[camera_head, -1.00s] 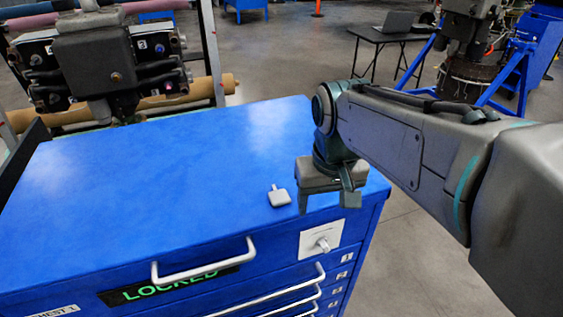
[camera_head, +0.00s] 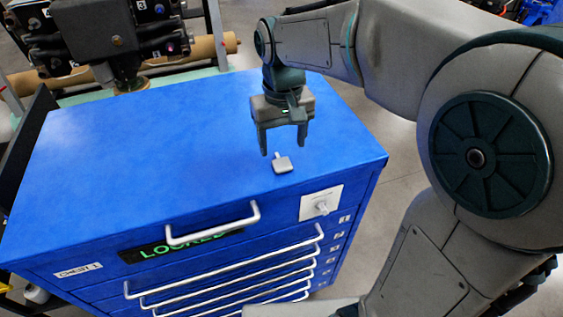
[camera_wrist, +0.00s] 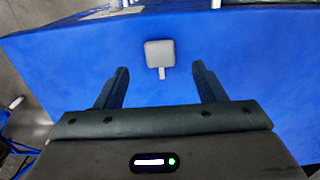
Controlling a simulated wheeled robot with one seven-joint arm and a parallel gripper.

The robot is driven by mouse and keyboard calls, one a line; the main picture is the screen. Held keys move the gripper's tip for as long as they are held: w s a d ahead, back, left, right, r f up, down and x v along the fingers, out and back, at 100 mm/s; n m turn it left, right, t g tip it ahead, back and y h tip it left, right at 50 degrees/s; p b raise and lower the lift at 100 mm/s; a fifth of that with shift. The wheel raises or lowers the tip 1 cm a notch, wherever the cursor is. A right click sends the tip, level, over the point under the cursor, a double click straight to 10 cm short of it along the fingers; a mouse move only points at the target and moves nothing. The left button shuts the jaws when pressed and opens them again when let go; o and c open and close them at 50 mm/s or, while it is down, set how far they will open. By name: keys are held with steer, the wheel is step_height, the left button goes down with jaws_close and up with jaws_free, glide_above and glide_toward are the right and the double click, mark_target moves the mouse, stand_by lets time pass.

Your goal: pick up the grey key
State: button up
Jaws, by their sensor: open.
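The grey key (camera_head: 283,165) has a square head and a short thin shaft. It lies flat on the blue chest top (camera_head: 150,150), close to the front edge. In the wrist view the key (camera_wrist: 160,54) lies ahead of the fingertips, about midway between them sideways, with its shaft pointing back toward my gripper. My gripper (camera_head: 285,152) is open and empty, pointing down just above and behind the key. Its two fingers (camera_wrist: 161,70) show apart in the wrist view. They do not touch the key.
The chest front has a silver handle (camera_head: 213,228), a LOCKED sign (camera_head: 190,246), several drawers and a white lock plate (camera_head: 320,204) with a knob. A turbine part (camera_head: 110,45) stands behind the chest at left. The chest top around the key is clear.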

mark_target(283, 164)
steer(key=shift+f+p, duration=0.65)
steer(key=shift+f, duration=2.15)
steer(key=shift+c, duration=0.3)
jaws_close()
steer(key=shift+r, duration=0.1)
steer(key=shift+r, duration=0.4)
steer(key=r, duration=0.2)
steer(key=w+r+b, duration=0.1)
steer(key=shift+d+r, duration=0.2)
steer(key=shift+r, duration=0.2)
steer(key=w+d+r, duration=0.1)
steer(key=w+r, duration=0.2)
steer(key=w, duration=0.2)
steer(key=w+d+r+b, duration=0.1)
steer(key=w+d+r, duration=0.1)
steer(key=w, duration=0.3)
steer(key=shift+d+r, duration=0.3)
steer(key=shift+r, duration=0.35)
